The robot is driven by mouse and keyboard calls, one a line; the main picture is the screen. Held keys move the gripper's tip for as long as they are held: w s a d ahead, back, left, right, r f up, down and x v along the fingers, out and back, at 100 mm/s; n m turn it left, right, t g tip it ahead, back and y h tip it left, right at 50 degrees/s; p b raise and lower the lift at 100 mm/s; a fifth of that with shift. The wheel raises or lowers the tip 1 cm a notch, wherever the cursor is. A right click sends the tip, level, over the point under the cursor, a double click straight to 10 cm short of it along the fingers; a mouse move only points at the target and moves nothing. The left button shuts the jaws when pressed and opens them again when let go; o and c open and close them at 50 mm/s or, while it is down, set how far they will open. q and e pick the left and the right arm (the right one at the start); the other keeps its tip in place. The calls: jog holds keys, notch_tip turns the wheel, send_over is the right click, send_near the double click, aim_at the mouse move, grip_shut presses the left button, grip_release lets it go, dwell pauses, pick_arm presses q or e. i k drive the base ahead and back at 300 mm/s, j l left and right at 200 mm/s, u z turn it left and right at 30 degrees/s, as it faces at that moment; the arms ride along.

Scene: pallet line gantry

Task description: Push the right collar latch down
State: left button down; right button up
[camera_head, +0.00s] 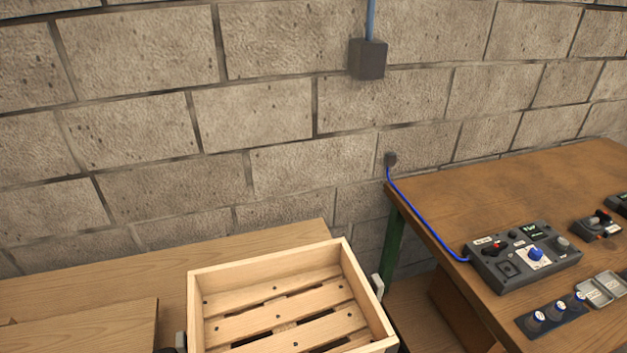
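A wooden pallet collar (262,262) stands at the bottom centre, an open box frame around slatted boards (278,316). A small pale grey piece, which looks like the right collar latch (377,284), stands upright at the outer side of the collar's right wall. Its lower part is hard to make out. Neither of my grippers shows in the head view.
A wooden table (450,205) on the right holds a grey control box (522,256) with a blue cable (424,228), a strip of knobs (551,316) and a grey tray (601,288). Wooden boards (75,290) lie left of the collar. A block wall (250,110) closes the back.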

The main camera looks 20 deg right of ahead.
aim_at(378, 285)
jog(key=k+z, duration=0.1)
jog(key=z, duration=0.9)
jog(key=k+j+z, duration=0.1)
jog(key=z, duration=0.4)
jog(key=k+j+z, duration=0.1)
jog(key=z, duration=0.35)
jog(key=k+l, duration=0.05)
